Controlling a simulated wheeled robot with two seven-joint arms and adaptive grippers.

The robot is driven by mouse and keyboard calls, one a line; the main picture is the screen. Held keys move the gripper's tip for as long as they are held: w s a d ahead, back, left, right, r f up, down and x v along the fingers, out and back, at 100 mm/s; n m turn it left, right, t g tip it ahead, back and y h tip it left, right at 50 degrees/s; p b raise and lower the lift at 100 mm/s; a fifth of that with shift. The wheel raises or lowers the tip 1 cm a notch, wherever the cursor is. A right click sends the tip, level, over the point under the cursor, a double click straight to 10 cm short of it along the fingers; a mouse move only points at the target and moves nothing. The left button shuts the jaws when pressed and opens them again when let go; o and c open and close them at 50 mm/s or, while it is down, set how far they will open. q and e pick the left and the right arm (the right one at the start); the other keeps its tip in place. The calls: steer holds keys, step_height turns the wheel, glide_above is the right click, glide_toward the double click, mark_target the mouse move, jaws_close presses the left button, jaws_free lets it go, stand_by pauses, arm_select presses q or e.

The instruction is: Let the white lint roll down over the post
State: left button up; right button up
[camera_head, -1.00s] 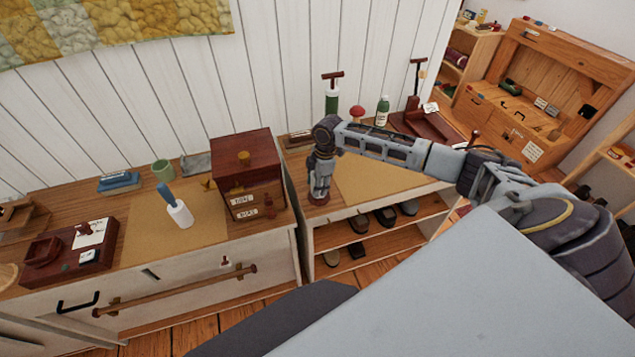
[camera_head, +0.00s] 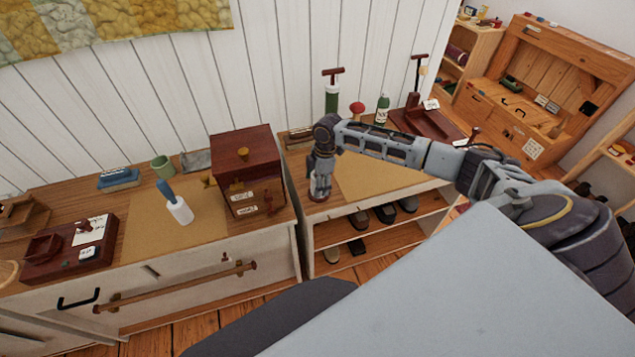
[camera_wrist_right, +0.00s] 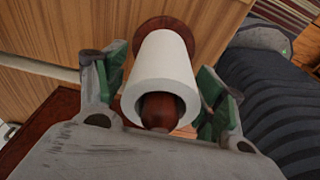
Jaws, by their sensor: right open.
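The white lint roll (camera_wrist_right: 164,78) is around the dark red post (camera_wrist_right: 160,111) in the right wrist view. The post's rounded tip shows in the roll's near opening, and its round base (camera_wrist_right: 165,27) shows behind the roll's far end. Whether the roll touches the base is hidden. My right gripper (camera_wrist_right: 160,98) is open, with one green-padded finger on each side of the roll. In the head view my right gripper (camera_head: 320,172) points down over the right cabinet, with the roll (camera_head: 318,188) small between its fingers. My left gripper is out of view.
A dark red drawer box (camera_head: 245,150) stands close left of the right gripper. A tan mat (camera_head: 372,176) lies clear to its right. Behind stand a green post with a T handle (camera_head: 332,95) and a green bottle (camera_head: 382,109).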

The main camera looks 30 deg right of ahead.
steer(key=shift+r, duration=0.1)
step_height(320, 180, up, 12)
steer(key=d, duration=0.1)
steer(key=shift+s+d, duration=0.2)
steer(key=shift+d, duration=0.2)
stand_by(0.4)
steer(key=shift+f, duration=0.25)
stand_by(0.8)
